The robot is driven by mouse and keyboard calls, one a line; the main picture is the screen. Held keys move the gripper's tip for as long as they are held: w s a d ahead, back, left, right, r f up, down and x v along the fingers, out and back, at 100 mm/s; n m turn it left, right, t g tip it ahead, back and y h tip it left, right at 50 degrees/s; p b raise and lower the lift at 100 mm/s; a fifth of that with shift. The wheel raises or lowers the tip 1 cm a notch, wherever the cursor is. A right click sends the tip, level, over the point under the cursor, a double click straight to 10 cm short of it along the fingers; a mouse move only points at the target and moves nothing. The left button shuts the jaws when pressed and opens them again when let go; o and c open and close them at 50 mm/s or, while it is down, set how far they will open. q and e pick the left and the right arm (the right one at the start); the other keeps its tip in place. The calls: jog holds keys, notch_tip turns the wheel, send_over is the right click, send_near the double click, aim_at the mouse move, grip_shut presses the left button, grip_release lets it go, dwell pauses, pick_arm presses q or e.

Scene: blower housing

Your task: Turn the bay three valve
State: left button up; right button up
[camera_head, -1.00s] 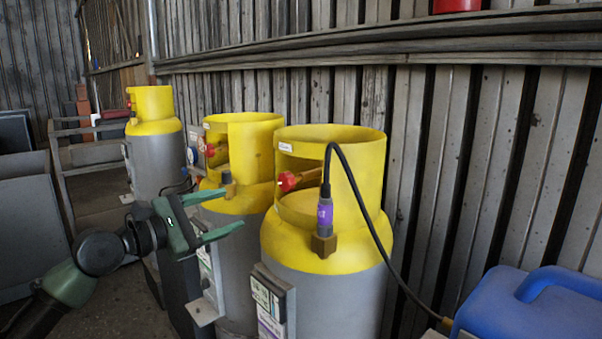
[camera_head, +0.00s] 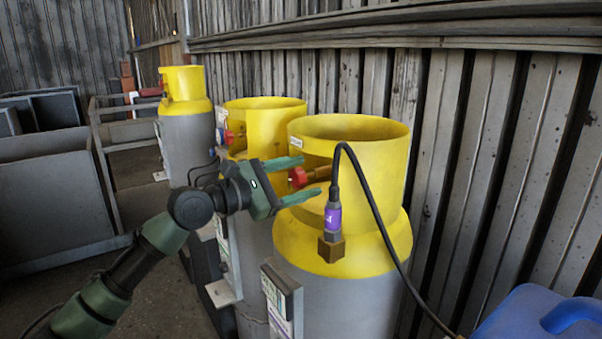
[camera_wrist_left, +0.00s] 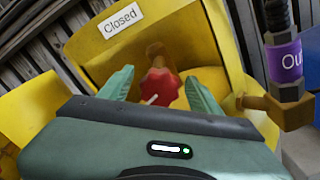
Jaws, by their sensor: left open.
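The nearest gas cylinder (camera_head: 352,265) has a grey body and a yellow collar with an opening on its left side. A red valve knob (camera_head: 298,177) on a brass stem shows in that opening. My left gripper (camera_head: 311,176) is open, with its green fingers at the collar opening, around the height of the knob. In the left wrist view the red knob (camera_wrist_left: 160,88) shows between the two fingers, with visible gaps on both sides. A "Closed" label (camera_wrist_left: 120,20) is on the collar above it. I cannot read a bay number. My right gripper is not in view.
A purple-banded hose connector (camera_head: 333,218) with a black hose stands just right of the fingers. Two more yellow-collared cylinders (camera_head: 262,112) (camera_head: 186,82) stand behind to the left. A blue container (camera_head: 535,318) is at lower right. A ribbed wall (camera_head: 480,130) runs behind.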

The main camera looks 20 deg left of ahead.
pick_arm(q)
jog(key=c, duration=1.4)
jog(key=shift+o, duration=0.2)
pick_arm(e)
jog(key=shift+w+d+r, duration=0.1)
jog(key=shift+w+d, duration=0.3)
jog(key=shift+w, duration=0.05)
